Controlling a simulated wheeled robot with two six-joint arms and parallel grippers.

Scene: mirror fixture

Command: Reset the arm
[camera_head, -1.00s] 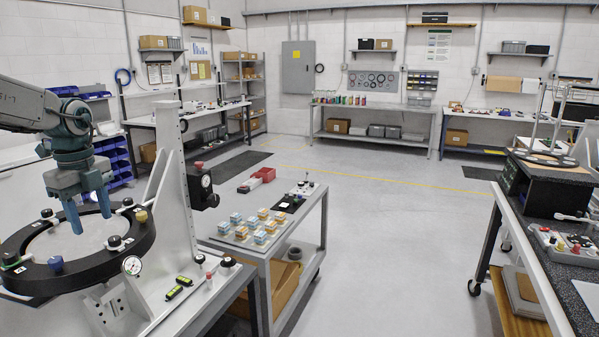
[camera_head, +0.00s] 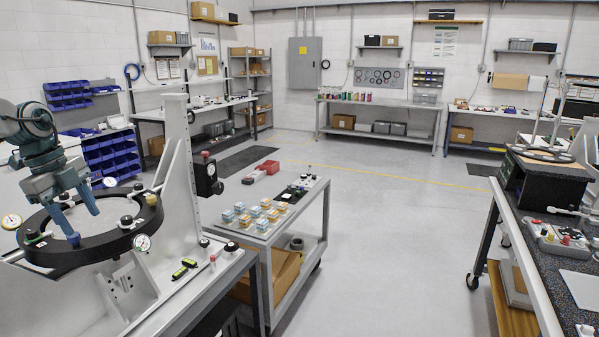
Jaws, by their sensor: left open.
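My left gripper (camera_head: 82,226) is at the left of the head view, with its two blue-grey fingers apart and nothing between them. The fingers point down over the near left part of the black ring fixture (camera_head: 92,250). I cannot tell whether a fingertip touches the ring or a knob on it. The ring lies on a light metal stand and carries several knobs and clamps. A round dial (camera_head: 141,243) is at its front right and another dial (camera_head: 11,221) at its left. My right gripper is not in view.
A tall grey bracket (camera_head: 177,150) stands just right of the ring. A cart (camera_head: 285,240) with small blue and orange boxes is beyond it. A dark-topped bench (camera_head: 555,280) is at the right. The floor between is clear.

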